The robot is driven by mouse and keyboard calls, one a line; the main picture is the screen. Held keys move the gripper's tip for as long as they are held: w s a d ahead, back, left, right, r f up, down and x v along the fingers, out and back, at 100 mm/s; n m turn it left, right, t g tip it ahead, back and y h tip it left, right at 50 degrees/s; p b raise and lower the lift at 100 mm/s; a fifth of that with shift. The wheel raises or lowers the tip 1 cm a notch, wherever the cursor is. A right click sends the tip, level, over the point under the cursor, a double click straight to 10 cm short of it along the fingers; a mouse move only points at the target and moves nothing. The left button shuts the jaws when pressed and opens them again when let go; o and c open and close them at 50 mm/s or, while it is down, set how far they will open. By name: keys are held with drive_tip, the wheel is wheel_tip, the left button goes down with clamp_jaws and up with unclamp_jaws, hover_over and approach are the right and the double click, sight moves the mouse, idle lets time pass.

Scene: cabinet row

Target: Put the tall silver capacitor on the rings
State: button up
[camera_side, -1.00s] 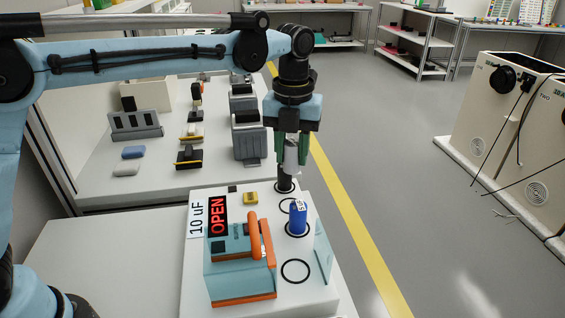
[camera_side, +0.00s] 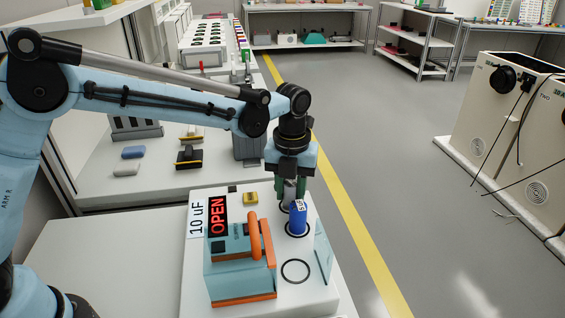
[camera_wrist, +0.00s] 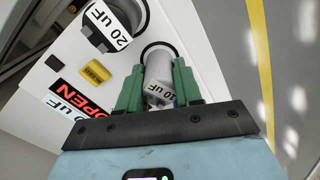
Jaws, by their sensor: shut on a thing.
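My gripper (camera_side: 290,187) has its green fingers shut on the silver capacitor (camera_wrist: 160,70), a cylinder with a white label. It is low over the white board, just behind the blue capacitor (camera_side: 297,220). In the wrist view a black ring (camera_wrist: 146,49) shows around the capacitor's far end. I cannot tell whether its end touches the board. The blue capacitor stands upright on its ring. The front ring (camera_side: 295,271) is empty.
A teal and orange device (camera_side: 240,272) with an orange handle stands left of the rings. A red OPEN display (camera_side: 217,215) and a yellow block (camera_side: 250,198) are behind it. A clear teal panel (camera_side: 324,252) stands upright at the board's right edge.

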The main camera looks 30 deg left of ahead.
drive_tip(key=shift+f, duration=0.2)
drive_tip(key=o, duration=1)
drive_tip(key=shift+o, duration=0.2)
drive_tip(key=shift+r, duration=0.2)
